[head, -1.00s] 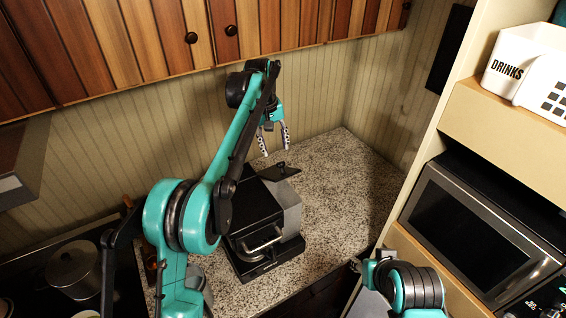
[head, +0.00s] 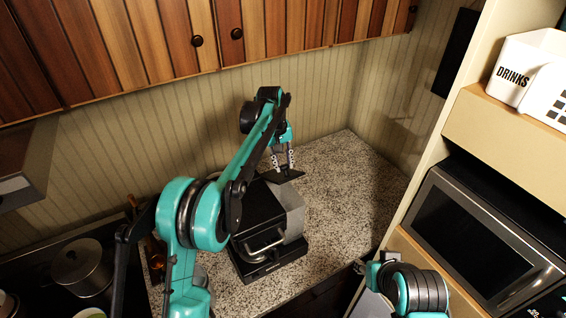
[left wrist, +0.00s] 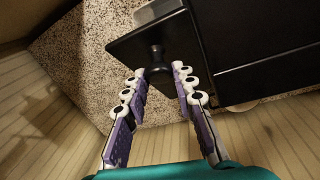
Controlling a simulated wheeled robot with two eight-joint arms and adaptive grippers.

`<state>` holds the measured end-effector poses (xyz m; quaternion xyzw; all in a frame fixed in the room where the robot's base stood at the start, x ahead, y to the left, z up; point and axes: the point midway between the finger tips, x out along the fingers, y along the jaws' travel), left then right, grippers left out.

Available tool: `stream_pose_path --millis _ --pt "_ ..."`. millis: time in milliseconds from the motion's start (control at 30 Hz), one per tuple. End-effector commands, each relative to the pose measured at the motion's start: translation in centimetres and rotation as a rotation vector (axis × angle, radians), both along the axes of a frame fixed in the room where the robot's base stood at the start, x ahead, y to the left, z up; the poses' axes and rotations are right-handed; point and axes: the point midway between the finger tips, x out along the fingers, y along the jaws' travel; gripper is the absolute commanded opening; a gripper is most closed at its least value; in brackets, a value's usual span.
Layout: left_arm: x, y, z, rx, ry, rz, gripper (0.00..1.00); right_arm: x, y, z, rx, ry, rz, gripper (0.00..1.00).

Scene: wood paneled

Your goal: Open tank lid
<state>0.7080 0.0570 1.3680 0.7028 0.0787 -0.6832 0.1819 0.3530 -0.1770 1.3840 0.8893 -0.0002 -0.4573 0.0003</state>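A black and grey coffee machine (head: 291,206) stands on the counter. Its dark, flat tank lid (head: 287,177) is at the machine's back end. In the left wrist view the lid (left wrist: 192,38) lies beside the black machine body, with a small black knob (left wrist: 157,58) on it. My left gripper (head: 283,167) is just above the lid, pointing down. In the left wrist view its fingertips (left wrist: 159,71) are apart, one on each side of the knob; I cannot tell whether they touch it. My right gripper (head: 363,268) is partly visible at the lower right, its fingers unclear.
Speckled counter (head: 345,190) is clear to the right of the machine. A wall cabinet (head: 290,25) hangs above and behind. A microwave (head: 470,235) stands on the right-hand shelf, with a white drinks bin (head: 515,70) above. A pot (head: 82,268) sits on the stove at left.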

Motion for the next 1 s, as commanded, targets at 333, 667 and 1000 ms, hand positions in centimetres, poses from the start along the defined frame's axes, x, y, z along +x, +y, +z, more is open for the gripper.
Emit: stream_pose_path --millis 333,667,1000 --pt "0.5 0.5 0.6 0.002 0.000 0.001 0.00 0.0 0.0 0.4 0.000 0.000 0.000 0.40" --pt "3.5 2.5 2.9 0.003 -0.003 0.003 0.00 0.0 0.0 2.5 0.000 0.000 0.000 0.40" --pt "7.2 5.1 4.3 0.004 -0.003 0.003 0.00 0.0 0.0 6.2 0.000 0.000 0.000 0.40"
